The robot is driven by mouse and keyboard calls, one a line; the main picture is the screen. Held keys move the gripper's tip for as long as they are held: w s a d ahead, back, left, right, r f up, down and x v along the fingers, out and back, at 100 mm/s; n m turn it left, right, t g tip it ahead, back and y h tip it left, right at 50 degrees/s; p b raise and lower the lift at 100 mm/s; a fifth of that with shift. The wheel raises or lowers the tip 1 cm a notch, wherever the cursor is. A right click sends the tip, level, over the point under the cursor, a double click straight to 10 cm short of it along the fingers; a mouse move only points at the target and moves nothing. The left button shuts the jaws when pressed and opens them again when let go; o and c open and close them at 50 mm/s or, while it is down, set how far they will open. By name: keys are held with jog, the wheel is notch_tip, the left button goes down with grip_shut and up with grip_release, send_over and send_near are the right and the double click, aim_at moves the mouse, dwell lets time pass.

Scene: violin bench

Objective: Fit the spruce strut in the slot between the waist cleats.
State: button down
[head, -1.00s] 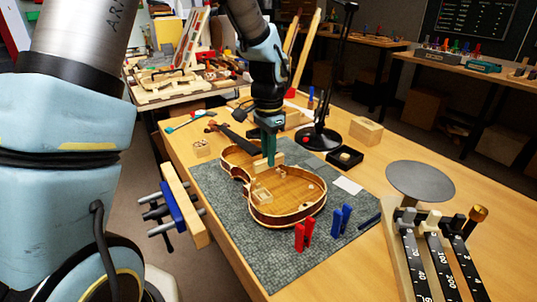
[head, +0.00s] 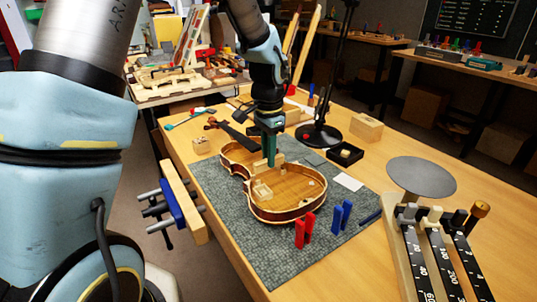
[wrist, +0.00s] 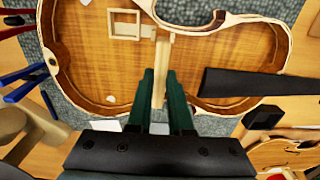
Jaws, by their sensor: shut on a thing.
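The violin body (head: 300,212) lies open on the grey mat, its bare inside facing up. My gripper (head: 270,160) is over its waist, pointing down. In the wrist view my green fingers (wrist: 160,84) are shut on the spruce strut (wrist: 159,74), a pale narrow bar. The strut lies across the violin's waist in that view; whether it touches the floor of the body is unclear. A small pale frame-like piece (wrist: 113,32) is inside the body beside the strut's far end.
Red clamps (head: 304,231) and blue clamps (head: 341,215) stand on the mat (head: 262,262) near the violin. A black tray (head: 345,153), a white card (head: 348,182) and a round grey plate (head: 420,178) are to the right. A vise (head: 184,203) is on the left edge.

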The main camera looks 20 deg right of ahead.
jog(key=shift+f+b, duration=0.8)
jog(key=shift+f, duration=0.8)
jog(key=shift+c, duration=2.2)
grip_release()
jog(key=shift+r, duration=0.15)
jog(key=shift+r+p, duration=2.7)
jog(key=shift+r, duration=0.25)
